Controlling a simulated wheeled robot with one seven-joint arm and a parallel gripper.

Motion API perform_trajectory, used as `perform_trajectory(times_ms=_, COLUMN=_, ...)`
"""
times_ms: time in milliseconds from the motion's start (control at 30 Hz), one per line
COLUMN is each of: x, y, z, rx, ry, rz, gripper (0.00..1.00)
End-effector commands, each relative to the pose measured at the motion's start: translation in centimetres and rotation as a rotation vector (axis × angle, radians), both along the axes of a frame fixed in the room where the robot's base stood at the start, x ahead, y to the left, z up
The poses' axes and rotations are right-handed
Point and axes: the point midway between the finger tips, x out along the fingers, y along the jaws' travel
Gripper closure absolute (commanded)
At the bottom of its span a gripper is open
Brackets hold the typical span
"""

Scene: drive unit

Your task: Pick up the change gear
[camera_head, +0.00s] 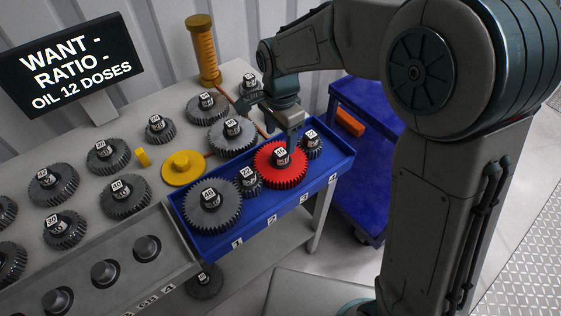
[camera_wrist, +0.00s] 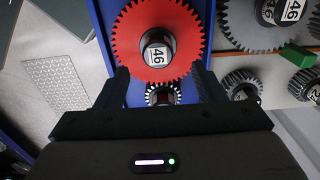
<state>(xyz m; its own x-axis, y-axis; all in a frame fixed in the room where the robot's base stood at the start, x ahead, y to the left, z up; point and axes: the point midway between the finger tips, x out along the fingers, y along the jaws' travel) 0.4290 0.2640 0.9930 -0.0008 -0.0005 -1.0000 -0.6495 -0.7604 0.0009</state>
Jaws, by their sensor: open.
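Toothed change gears with numbered hubs sit in a blue tray (camera_head: 338,166) with slots marked 1 to 4. A large dark gear (camera_head: 212,207) is at slot 1 and a small dark gear (camera_head: 247,184) at slot 2. A red gear (camera_head: 291,177) is at slot 3 and a small dark gear (camera_head: 312,147) at slot 4. My gripper (camera_head: 293,140) is just above the tray by the red and slot 4 gears. In the wrist view, the red gear (camera_wrist: 130,40), marked 46, lies beyond my open fingertips (camera_wrist: 163,88). A small gear (camera_wrist: 162,94) shows between them, partly hidden by my gripper.
More dark gears (camera_head: 124,195) stand on the grey table (camera_head: 75,150), with a yellow disc (camera_head: 183,168) and an amber cylinder (camera_head: 203,50). A sign (camera_head: 72,65) reads "WANT - RATIO - OIL 12 DOSES". A blue cart (camera_head: 365,185) stands right of the tray.

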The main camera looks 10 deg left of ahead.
Motion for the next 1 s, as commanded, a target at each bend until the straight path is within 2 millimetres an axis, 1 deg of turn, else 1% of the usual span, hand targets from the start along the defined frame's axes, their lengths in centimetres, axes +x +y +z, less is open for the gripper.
perform_trajectory(times_ms=167, x=-0.1, y=-0.1, z=-1.3, rx=-0.002, ry=0.003, rz=0.0, gripper=0.37)
perform_trajectory(times_ms=400, x=-0.3, y=-0.1, z=-4.8, rx=-0.002, ry=0.003, rz=0.0, gripper=0.37)
perform_trajectory(times_ms=500, x=-0.3, y=-0.1, z=-5.4, rx=0.0, ry=0.0, rz=0.001, gripper=0.37)
perform_trajectory(times_ms=700, x=-0.3, y=-0.1, z=-5.6, rx=0.001, ry=-0.001, rz=0.001, gripper=0.37)
perform_trajectory(times_ms=733, x=-0.3, y=-0.1, z=-5.6, rx=0.001, ry=-0.001, rz=0.001, gripper=0.4)
perform_trajectory(times_ms=933, x=-0.3, y=-0.1, z=-5.5, rx=0.001, ry=-0.001, rz=0.0, gripper=0.96)
perform_trajectory(times_ms=967, x=-0.3, y=-0.1, z=-5.5, rx=0.001, ry=-0.001, rz=0.0, gripper=1.0)
perform_trajectory(times_ms=1000, x=-0.3, y=-0.1, z=-5.5, rx=0.001, ry=-0.001, rz=0.0, gripper=1.0)
